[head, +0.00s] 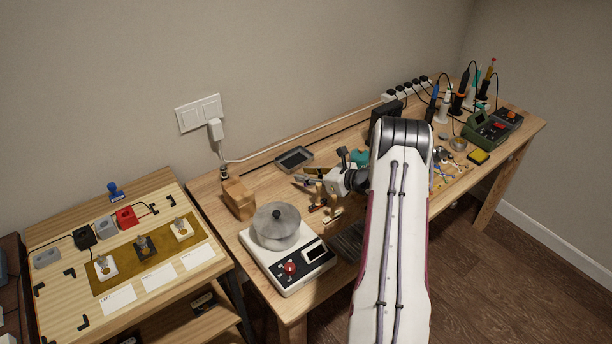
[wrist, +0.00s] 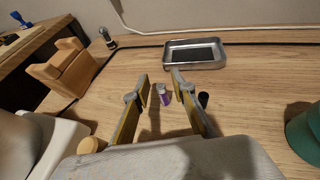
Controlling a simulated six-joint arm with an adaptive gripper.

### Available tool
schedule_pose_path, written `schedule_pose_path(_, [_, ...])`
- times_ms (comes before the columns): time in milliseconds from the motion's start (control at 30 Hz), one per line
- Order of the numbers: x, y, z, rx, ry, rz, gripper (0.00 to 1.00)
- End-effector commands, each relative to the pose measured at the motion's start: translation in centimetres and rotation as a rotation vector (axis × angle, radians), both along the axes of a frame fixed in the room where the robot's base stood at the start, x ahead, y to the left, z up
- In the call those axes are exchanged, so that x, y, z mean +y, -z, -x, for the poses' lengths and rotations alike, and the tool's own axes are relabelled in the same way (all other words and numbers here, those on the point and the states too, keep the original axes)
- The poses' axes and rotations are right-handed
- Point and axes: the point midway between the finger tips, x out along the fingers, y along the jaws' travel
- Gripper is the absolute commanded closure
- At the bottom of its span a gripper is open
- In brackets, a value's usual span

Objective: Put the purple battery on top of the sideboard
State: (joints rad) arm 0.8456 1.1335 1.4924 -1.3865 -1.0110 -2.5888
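A small purple battery (wrist: 163,95) with a pale end stands or lies on the wooden workbench in the wrist view. My gripper (wrist: 161,88) is open, with its two fingers on either side of the battery and gaps between. In the head view my gripper (head: 306,181) is low over the middle of the workbench, and the battery cannot be made out there. A lower wooden unit (head: 60,222) with a shelf stands at the left of the head view. It may be the sideboard, but I cannot be sure.
On the workbench (head: 213,187) are a wooden block (head: 238,198), a metal tray (head: 294,159) and a scale (head: 306,262) with a round metal pot (head: 275,226). Soldering tools crowd the far right.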

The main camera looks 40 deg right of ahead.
Motion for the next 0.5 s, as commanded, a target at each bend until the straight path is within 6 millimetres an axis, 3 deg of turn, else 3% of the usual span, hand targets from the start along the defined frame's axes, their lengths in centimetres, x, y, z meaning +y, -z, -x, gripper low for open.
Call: schedule_pose_path(500, [-2.0,-2.7,6.2,0.0,0.004,0.001,0.75])
